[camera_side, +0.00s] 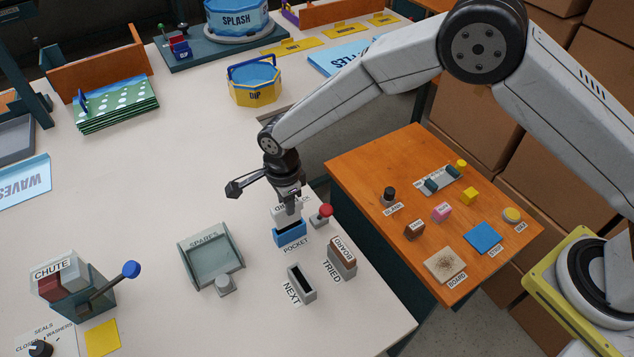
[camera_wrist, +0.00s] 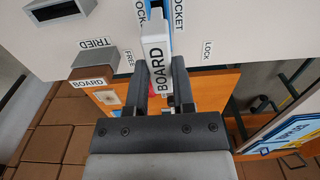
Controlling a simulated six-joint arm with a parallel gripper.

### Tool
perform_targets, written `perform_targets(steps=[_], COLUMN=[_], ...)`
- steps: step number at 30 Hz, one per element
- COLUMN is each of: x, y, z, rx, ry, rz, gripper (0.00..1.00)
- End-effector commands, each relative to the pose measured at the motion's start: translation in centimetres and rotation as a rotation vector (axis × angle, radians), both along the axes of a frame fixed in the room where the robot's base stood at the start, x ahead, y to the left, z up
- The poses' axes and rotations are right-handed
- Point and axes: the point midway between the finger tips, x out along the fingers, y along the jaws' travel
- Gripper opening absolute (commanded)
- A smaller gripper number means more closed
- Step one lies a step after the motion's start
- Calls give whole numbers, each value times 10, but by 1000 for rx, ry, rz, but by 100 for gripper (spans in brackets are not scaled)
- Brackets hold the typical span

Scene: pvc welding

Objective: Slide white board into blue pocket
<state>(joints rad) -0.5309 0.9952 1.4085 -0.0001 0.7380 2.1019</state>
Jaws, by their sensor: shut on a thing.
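My gripper (camera_side: 290,207) is shut on the white board (camera_side: 281,214), pointing down over the blue pocket (camera_side: 289,236) on the white table. The board's lower end is at the pocket's top; I cannot tell how far it is inside. In the wrist view my gripper (camera_wrist: 160,68) has one finger on each side of the white board (camera_wrist: 156,42), whose label reads BOARD. A strip of the blue pocket (camera_wrist: 178,42) shows behind the board there; the rest is hidden.
A red knob (camera_side: 326,210) stands just right of the pocket. A brown board sits in the TRIED holder (camera_side: 342,262); the NEXT holder (camera_side: 301,283) is empty. The SPARES tray (camera_side: 211,258) is at left. An orange side table (camera_side: 385,165) is at right.

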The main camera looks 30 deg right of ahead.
Motion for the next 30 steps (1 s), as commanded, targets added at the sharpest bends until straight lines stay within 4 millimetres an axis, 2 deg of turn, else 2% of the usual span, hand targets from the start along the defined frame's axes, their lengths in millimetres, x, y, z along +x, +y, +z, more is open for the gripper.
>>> perform_targets(steps=[30], x=[0], y=[0], z=[-10], rx=[0], ry=[-1], rz=[0], gripper=[0])
